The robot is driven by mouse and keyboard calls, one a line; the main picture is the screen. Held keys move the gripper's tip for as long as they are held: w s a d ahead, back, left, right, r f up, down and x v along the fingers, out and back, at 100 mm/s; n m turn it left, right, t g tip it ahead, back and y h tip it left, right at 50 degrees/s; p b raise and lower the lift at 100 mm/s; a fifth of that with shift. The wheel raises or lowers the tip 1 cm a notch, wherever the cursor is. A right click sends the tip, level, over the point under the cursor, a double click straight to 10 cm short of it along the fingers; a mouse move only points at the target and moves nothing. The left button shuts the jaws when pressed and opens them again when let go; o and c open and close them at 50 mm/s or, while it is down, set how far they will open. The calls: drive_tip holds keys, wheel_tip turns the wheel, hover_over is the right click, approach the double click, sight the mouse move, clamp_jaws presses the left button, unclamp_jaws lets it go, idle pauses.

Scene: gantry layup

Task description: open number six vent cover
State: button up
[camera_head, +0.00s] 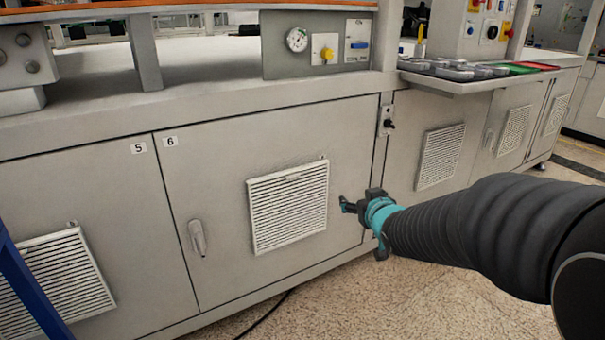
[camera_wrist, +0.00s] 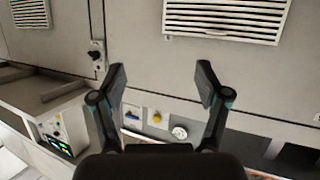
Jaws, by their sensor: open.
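The number six vent cover (camera_head: 289,207) is a pale louvered square panel on the grey cabinet door marked 6 (camera_head: 171,141). It sits flush in the door, with a small tab (camera_head: 322,157) at its top right corner. It also shows in the wrist view (camera_wrist: 228,16), at the top edge and partly cut off. My gripper (camera_head: 345,205) appears just right of the cover in the head view. In the wrist view my gripper (camera_wrist: 162,75) is open, its two fingers wide apart with nothing between them. The view there is upside down.
The door has a handle (camera_head: 197,238) at its left. Another vent (camera_head: 440,156) is on the cabinet to the right, and one (camera_head: 55,280) on door 5. A key switch (camera_head: 386,121) and a gauge panel (camera_head: 318,45) project nearby. A cable (camera_head: 264,316) lies on the floor.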

sight(294, 177)
drive_tip(key=w+a+f+n+y, duration=0.1)
drive_tip(key=w+a+y, duration=0.1)
drive_tip(key=w+a, duration=0.3)
drive_tip(key=w+a+f+n+y+p, duration=0.1)
drive_tip(key=w+a+f+y, duration=0.1)
drive_tip(key=w+a, duration=0.4)
drive_tip(key=w+a+f+n+t+y, duration=0.1)
drive_tip(key=w+a+y, duration=0.2)
drive_tip(key=w+a, duration=0.2)
drive_tip(key=shift+w+a+f+p, duration=0.3)
drive_tip(key=shift+w+a+f, duration=0.1)
drive_tip(key=shift+w, duration=0.15)
clamp_jaws()
drive_tip(key=shift+d, duration=0.1)
